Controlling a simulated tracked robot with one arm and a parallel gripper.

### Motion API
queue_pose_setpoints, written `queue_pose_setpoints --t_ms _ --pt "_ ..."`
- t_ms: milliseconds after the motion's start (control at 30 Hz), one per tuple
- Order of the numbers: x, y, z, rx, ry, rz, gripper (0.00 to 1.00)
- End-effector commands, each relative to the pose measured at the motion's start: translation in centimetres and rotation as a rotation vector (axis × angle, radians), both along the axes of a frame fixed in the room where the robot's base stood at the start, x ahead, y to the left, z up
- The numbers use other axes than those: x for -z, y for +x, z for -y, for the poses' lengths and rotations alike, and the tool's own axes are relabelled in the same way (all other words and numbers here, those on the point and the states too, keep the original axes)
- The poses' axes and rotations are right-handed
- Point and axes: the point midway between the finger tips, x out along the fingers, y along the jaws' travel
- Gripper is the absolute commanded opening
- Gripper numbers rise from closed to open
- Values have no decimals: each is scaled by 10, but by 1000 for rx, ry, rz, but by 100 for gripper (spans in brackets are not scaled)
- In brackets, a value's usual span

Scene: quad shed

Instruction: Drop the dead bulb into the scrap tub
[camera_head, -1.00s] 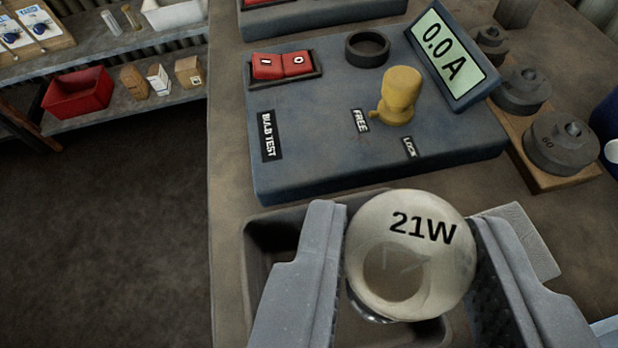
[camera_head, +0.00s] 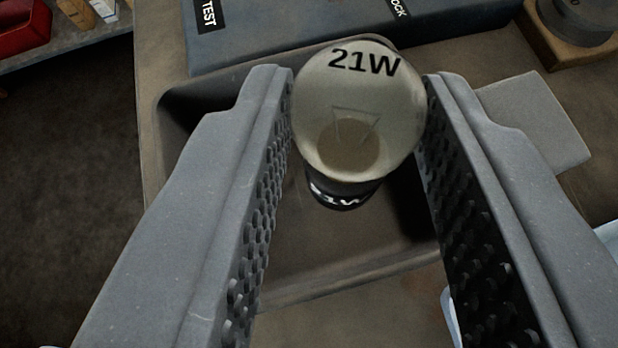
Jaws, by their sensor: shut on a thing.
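The bulb (camera_head: 360,110) is a clear, slightly yellowed glass globe marked 21W, with a thin filament showing inside. My gripper (camera_head: 358,112) is shut on it, one finger on each side of the glass. A dark collar with partly hidden white lettering shows just under the globe; I cannot tell whether it is part of the bulb. Below the bulb is an open dark grey tub (camera_head: 345,288) with low walls. The bulb is over its opening, and its height above the floor is hard to judge. My fingers hide parts of the tub's sides.
The blue-grey bulb test box (camera_head: 290,38) stands just behind the tub. A flat grey block (camera_head: 532,122) lies to the right, and weights on a wooden base (camera_head: 570,45) stand at the upper right. A red bin (camera_head: 22,25) sits on a shelf at the upper left.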

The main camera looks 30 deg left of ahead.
Motion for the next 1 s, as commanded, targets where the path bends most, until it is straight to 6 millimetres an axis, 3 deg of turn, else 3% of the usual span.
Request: queue_pose_setpoints --t_ms 100,133,200,633,1000 --pt "-1 0 0 0 0 0 7" --pt "-1 0 0 0 0 1 35" --pt "-1 0 0 0 0 1 55" --pt "-5 -5 1 0 0 1 55" --pt "-29 -46 12 0 1 2 55"
